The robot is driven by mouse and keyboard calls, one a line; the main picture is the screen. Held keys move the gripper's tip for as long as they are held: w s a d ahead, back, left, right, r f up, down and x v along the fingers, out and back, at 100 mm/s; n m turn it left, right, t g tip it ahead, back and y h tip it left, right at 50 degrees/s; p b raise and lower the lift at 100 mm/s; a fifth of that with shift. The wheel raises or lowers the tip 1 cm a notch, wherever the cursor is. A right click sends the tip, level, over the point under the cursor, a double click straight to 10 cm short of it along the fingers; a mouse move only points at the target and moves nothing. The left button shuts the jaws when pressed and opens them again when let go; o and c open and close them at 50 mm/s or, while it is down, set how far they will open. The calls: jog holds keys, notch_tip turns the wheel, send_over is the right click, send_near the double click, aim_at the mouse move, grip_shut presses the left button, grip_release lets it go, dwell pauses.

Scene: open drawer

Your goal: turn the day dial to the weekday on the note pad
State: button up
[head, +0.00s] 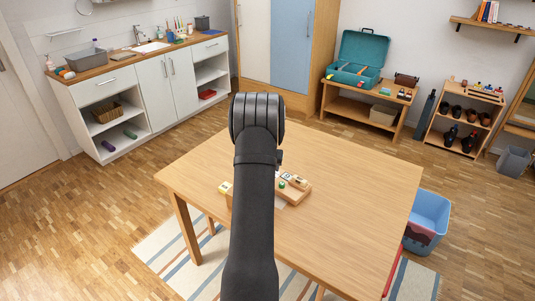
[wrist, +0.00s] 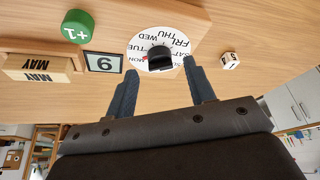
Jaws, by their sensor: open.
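The day dial (wrist: 150,40) is a white disc with weekday names and a black knob (wrist: 160,58) at its middle. In the wrist view it stands between and just beyond my fingertips. The lowest part is hidden. My gripper (wrist: 159,68) is open, its two fingers apart on either side of the knob; contact cannot be told. In the head view my arm hides it. I cannot make out the note pad in either view.
The wooden calendar also holds a green +1 button (wrist: 78,27), a number card (wrist: 103,62) and MAY blocks (wrist: 38,68). A small marked cube (wrist: 230,58) lies beside the dial.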

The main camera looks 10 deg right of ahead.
jog(key=v, duration=1.5)
jog(key=shift+r, duration=0.25)
jog(key=shift+f, duration=0.15)
jog(key=x, duration=1.7)
jog(key=shift+f, duration=0.15)
